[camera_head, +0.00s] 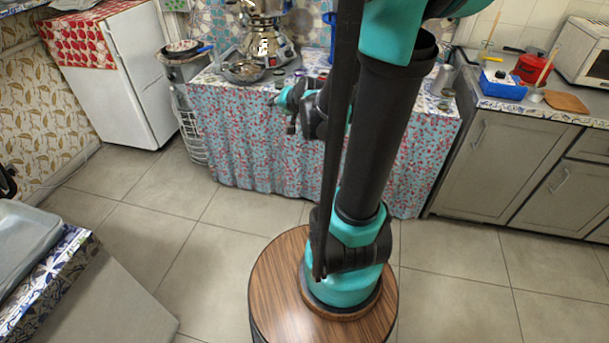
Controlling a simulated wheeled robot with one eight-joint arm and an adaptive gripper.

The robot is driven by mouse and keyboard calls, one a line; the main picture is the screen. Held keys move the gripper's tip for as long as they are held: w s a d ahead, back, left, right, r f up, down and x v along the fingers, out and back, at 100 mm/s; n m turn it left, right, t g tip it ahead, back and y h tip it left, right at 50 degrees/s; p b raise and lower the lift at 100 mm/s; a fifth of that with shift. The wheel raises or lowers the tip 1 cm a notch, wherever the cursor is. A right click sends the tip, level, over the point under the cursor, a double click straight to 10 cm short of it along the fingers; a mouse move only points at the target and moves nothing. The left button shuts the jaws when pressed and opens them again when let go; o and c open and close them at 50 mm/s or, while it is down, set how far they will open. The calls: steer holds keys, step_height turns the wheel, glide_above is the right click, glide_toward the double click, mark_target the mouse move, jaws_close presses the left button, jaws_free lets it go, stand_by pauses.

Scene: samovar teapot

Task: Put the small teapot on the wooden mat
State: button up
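A shiny metal samovar (266,38) stands at the back of the cloth-covered table (240,125). I cannot clearly make out the small teapot; it may be cut off by the top edge or hidden behind my arm. A flat brown wooden piece (567,101), possibly the wooden mat, lies on the right counter. My gripper (291,128) hangs at the table's front edge, left of my upright arm, below and in front of the samovar. It is small and partly covered by my wrist, so its opening and any contents cannot be told.
A metal bowl (245,72) and small items sit before the samovar. The right counter (540,112) holds a blue box (502,85), a red pot (533,68) and a white oven (584,57). A white fridge (135,75) stands left. The tiled floor (215,235) is open.

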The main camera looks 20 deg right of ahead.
steer(key=s+f+n+g+h, duration=0.1)
steer(key=s+f+n+g, duration=0.2)
steer(key=s, duration=0.8)
steer(key=s+d+f+n+g+h, duration=0.1)
steer(key=s+f+n+g, duration=0.1)
steer(key=s+f, duration=0.4)
steer(key=s+g, duration=0.1)
steer(key=s, duration=0.3)
steer(key=shift+s+d+f+n, duration=0.2)
steer(key=shift+s+f+n, duration=0.1)
steer(key=shift+s+n, duration=0.1)
